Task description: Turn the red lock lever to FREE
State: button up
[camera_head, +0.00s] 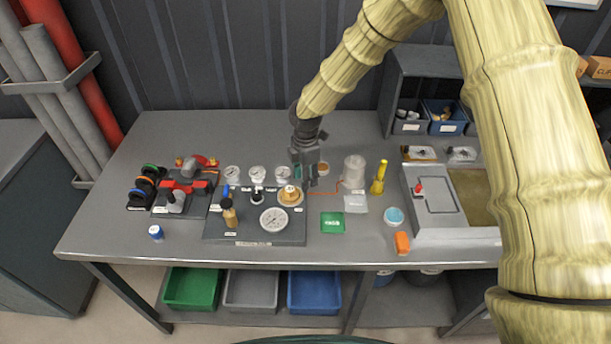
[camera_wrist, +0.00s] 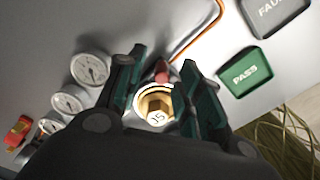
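A small red lever-like piece (camera_wrist: 162,72) shows in the wrist view just beyond a brass hex cap marked J5 (camera_wrist: 155,104). I cannot read FREE or any lock marking beside it. In the head view the brass cap (camera_head: 290,193) sits on the right part of the dark gauge panel (camera_head: 220,232), and the red piece is too small to make out. My gripper (camera_head: 309,180) hangs just above and right of the cap. In the wrist view my gripper (camera_wrist: 164,62) is open, with the cap and red piece showing between its dark green fingers. I cannot tell whether it touches either.
Small gauges (camera_head: 257,173) stand behind the panel, with a large gauge (camera_head: 273,219) at its front.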

notch_tip(320, 180, up, 12)
dwell(0.6)
dwell(0.5)
